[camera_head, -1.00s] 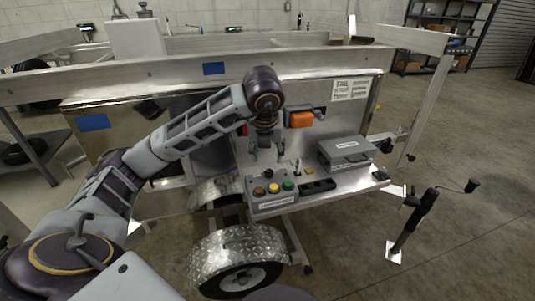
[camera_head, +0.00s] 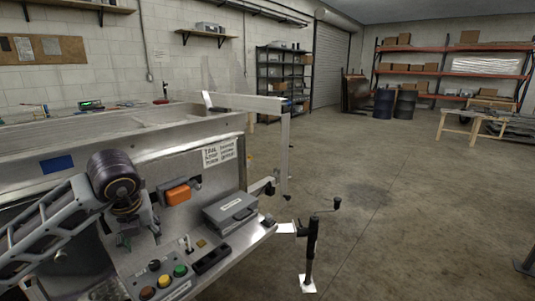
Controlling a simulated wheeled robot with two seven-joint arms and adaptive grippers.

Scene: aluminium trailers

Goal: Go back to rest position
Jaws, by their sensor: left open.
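My left arm comes in from the left edge, with its dark wrist above the trailer's side shelf. My left gripper (camera_head: 127,238) hangs below the wrist, pointing down, open, with nothing seen between its fingers. It is behind the button box (camera_head: 168,284) and left of the orange-and-grey device (camera_head: 178,194) on the metal panel. Whether the fingertips touch the shelf I cannot tell. My right gripper is out of the picture.
The aluminium trailer (camera_head: 150,147) fills the left side. A grey case (camera_head: 231,212) sits on its shelf. A jack stand (camera_head: 311,252) stands on the floor just right of it. Barrels (camera_head: 384,103), a wooden table (camera_head: 473,123) and shelving stand farther back.

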